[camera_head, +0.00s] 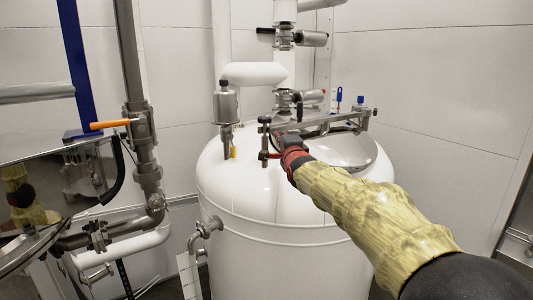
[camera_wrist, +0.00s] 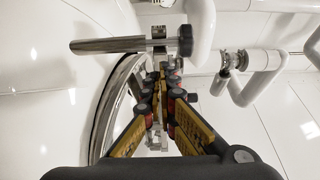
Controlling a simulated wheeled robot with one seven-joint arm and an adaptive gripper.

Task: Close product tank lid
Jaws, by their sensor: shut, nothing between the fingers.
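The white product tank (camera_head: 260,205) stands in the middle of the head view. Its round metal lid (camera_head: 345,150) is at the top right of the tank, partly behind my arm. A metal bar (camera_head: 335,127) runs across above the lid, with an upright clamp post (camera_head: 264,140) at its left end. I cannot tell whether the lid sits fully flush. My gripper (camera_head: 281,137) is at the lid's left side, close to this post. In the wrist view my gripper (camera_wrist: 161,82) is shut and empty, beside the curved metal rim (camera_wrist: 108,105) and below a rod with a black knob (camera_wrist: 112,45).
White pipes and valves (camera_head: 284,65) rise behind the tank. A metal fitting (camera_head: 226,108) stands on the tank's top left. At the left are a steel pipe with an orange-handled valve (camera_head: 110,124) and a blue post (camera_head: 74,65). White wall panels close off the right.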

